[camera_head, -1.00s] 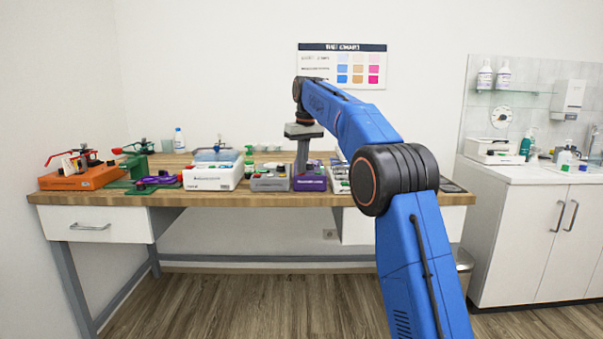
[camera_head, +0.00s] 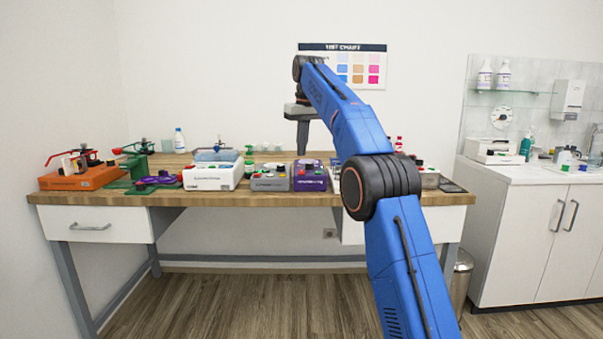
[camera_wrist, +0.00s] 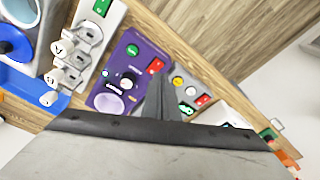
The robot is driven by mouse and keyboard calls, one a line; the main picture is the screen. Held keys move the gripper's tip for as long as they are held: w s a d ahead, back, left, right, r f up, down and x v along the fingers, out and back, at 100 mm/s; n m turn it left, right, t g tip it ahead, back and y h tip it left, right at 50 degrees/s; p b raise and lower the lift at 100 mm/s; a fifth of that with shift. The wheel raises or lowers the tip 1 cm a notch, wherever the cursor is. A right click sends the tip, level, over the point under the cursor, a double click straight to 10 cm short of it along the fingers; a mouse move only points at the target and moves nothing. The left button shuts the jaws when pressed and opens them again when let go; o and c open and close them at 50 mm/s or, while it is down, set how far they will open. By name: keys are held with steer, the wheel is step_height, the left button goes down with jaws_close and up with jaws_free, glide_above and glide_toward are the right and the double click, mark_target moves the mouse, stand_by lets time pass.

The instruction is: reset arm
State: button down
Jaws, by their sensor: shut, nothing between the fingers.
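My arm is blue with black joints and reaches over the workbench in the head view. My gripper (camera_head: 302,152) is grey and points down above the back of the bench, in the picture just over the purple device (camera_head: 310,178). Its fingers are together with nothing between them. In the wrist view the gripper (camera_wrist: 161,82) shows as two dark fingers pressed together, with the purple device (camera_wrist: 128,75) to their left. A gap shows between fingertips and bench items in the head view.
The wooden workbench (camera_head: 260,200) carries an orange box (camera_head: 80,180), a green stand (camera_head: 137,170), a white device (camera_head: 213,177) and a grey device (camera_head: 270,181). A wall chart (camera_head: 342,66) hangs behind. A white cabinet (camera_head: 525,235) stands right. The air above the bench's left is clear.

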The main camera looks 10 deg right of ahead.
steer(key=shift+r, duration=0.35)
steer(key=s+d+f+m+t, duration=0.1)
steer(key=s+d, duration=0.2)
steer(key=s, duration=1.2)
steer(key=s+d+f+m, duration=0.1)
steer(key=s+d, duration=0.1)
steer(key=s, duration=1.2)
steer(key=s+d+f+m+t, duration=0.1)
steer(key=s+d+f+t, duration=0.1)
steer(key=s+f, duration=2.5)
steer(key=s, duration=0.2)
steer(key=shift+s+d+f+m+h, duration=0.15)
steer(key=shift+s+d+m+h, duration=0.05)
steer(key=shift+s+m+h, duration=0.15)
